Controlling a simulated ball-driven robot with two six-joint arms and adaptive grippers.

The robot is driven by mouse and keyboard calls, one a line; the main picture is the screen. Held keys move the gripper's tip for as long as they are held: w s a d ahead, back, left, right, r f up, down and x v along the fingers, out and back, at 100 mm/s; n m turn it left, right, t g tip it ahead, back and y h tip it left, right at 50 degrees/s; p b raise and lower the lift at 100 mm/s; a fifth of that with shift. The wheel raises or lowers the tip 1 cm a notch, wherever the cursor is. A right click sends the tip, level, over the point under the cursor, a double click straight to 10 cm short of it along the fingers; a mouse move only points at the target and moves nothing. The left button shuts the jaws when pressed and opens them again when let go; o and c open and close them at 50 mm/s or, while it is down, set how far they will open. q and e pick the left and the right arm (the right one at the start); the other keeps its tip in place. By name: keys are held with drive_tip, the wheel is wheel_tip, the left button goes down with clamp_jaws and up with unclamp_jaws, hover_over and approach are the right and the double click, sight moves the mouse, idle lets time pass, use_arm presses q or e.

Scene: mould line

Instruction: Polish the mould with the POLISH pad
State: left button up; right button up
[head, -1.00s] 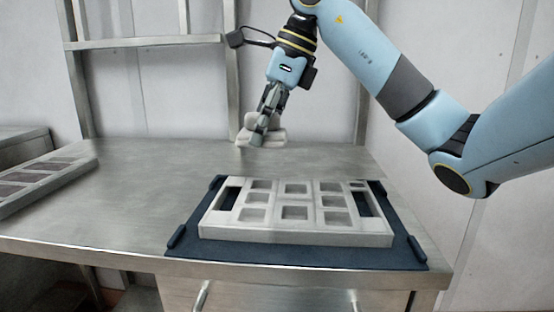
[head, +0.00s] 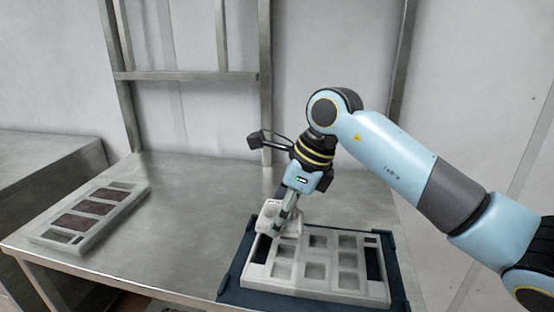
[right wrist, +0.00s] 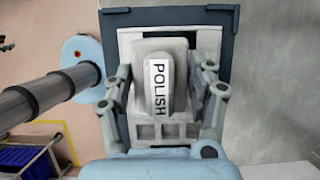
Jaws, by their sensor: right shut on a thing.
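The mould (head: 318,287) is a pale grey tray with several square cavities, lying on a dark blue mat (head: 232,287) at the front of the metal table. My right gripper (head: 285,212) is shut on the POLISH pad (head: 268,215), a pale block whose handle carries a white label reading POLISH in the right wrist view (right wrist: 158,88). The pad is at the far left corner of the mould in the head view; whether it touches the mould I cannot tell. In the right wrist view the pad hides part of the mould (right wrist: 124,122). My left gripper is not in view.
A second tray with dark-filled cavities (head: 50,239) lies at the table's left edge. The metal table (head: 180,215) is clear between the two trays. A metal frame (head: 190,76) stands behind the table.

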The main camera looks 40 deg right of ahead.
sight(284, 226)
drive_tip(key=shift+s+a+r+p, duration=0.1)
drive_tip(key=shift+s+a+p, duration=0.25)
drive_tip(key=shift+s, duration=0.25)
drive_tip(key=shift+s+a+r+p, duration=0.1)
drive_tip(key=shift+s+a+p, duration=0.15)
drive_tip(key=shift+s+p, duration=0.25)
drive_tip(key=shift+s+f, duration=0.25)
drive_tip(key=shift+s, duration=0.05)
use_arm(q)
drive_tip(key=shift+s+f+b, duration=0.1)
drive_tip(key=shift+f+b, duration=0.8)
drive_tip(key=shift+b, duration=1.45)
use_arm(e)
drive_tip(key=shift+f, duration=3.45)
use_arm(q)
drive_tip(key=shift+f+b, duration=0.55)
use_arm(e)
drive_tip(key=shift+f, duration=0.55)
drive_tip(key=shift+s+d+r+p, duration=0.15)
drive_tip(key=shift+s+d+p, duration=0.2)
drive_tip(key=shift+s+d, duration=0.75)
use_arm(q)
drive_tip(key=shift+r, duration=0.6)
use_arm(e)
drive_tip(key=shift+s+d, duration=0.9)
drive_tip(key=shift+s, duration=0.3)
